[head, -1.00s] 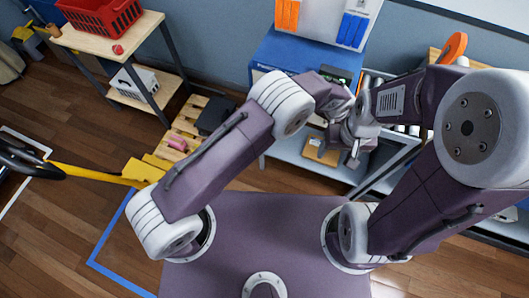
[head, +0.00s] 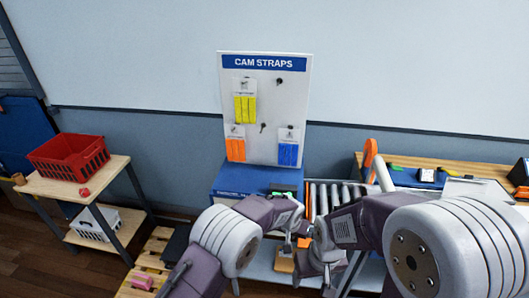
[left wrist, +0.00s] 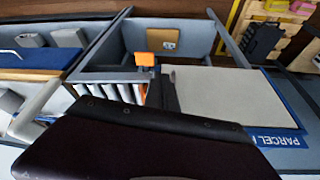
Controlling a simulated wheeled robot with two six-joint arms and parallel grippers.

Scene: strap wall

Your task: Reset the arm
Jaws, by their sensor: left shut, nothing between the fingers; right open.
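My left arm comes in from the bottom left of the head view and folds towards the middle. My left gripper (head: 287,240) is shut and empty, in front of the blue box's counter. My right arm comes in from the right. My right gripper (head: 327,272) is open, a little lower and to the right, with nothing seen in it. The two wrists are close together, and their fingertips are small and partly hidden. In the left wrist view a dark part of my own arm fills the bottom.
A white CAM STRAPS board (head: 265,110) holds yellow (head: 245,108), orange (head: 236,149) and blue straps (head: 288,153). Below it stands a blue box (head: 232,182); rollers (head: 335,195) lie to its right. A red basket (head: 70,157) sits on a wooden table at left.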

